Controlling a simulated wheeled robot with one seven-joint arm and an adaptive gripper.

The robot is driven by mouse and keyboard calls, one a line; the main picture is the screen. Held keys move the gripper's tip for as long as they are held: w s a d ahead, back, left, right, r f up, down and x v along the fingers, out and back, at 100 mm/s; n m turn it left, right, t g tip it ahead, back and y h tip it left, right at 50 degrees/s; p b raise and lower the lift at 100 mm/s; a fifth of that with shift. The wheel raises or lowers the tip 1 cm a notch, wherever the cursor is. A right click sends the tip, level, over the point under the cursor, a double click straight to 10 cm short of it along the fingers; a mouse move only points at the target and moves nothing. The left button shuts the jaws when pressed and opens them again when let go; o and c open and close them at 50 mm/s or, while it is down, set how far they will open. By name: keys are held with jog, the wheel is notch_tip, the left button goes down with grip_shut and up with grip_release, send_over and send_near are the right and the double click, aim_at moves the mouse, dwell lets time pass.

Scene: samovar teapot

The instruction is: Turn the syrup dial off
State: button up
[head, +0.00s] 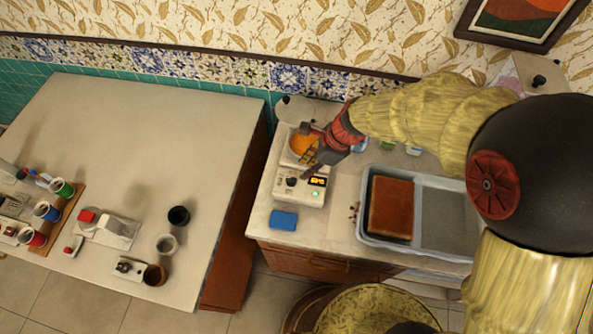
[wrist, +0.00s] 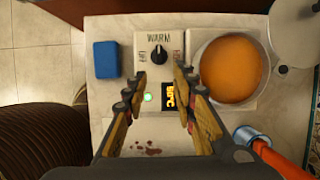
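The syrup warmer (head: 284,194) is a white unit on the counter, with a pan of orange syrup (head: 303,145) on it. Its black dial (wrist: 158,54) has a white mark that appears to point up at the word WARM. OFF is on the left and another label, partly hidden, is on the right. The dial also shows in the head view (head: 291,181). A green light (wrist: 148,97) and a lit display (wrist: 170,94) sit closer to my gripper. My gripper (wrist: 159,78) is open and empty above the panel, its fingertips short of the dial and apart from it.
A blue sponge (wrist: 106,60) lies left of the warmer. In the head view, a grey two-part sink or tray (head: 448,218) holds a brown slab (head: 391,207) at right. A separate table (head: 150,130) with cups stands at left. An orange-handled tool (wrist: 265,150) lies near my right finger.

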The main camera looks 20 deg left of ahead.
aim_at(296, 179)
jog(key=b+x, duration=0.2)
jog(key=x, duration=0.6)
jog(key=shift+a+f, duration=0.15)
jog(key=shift+c, duration=1.2)
jog(key=shift+s, duration=0.1)
jog(key=c, duration=0.4)
grip_shut()
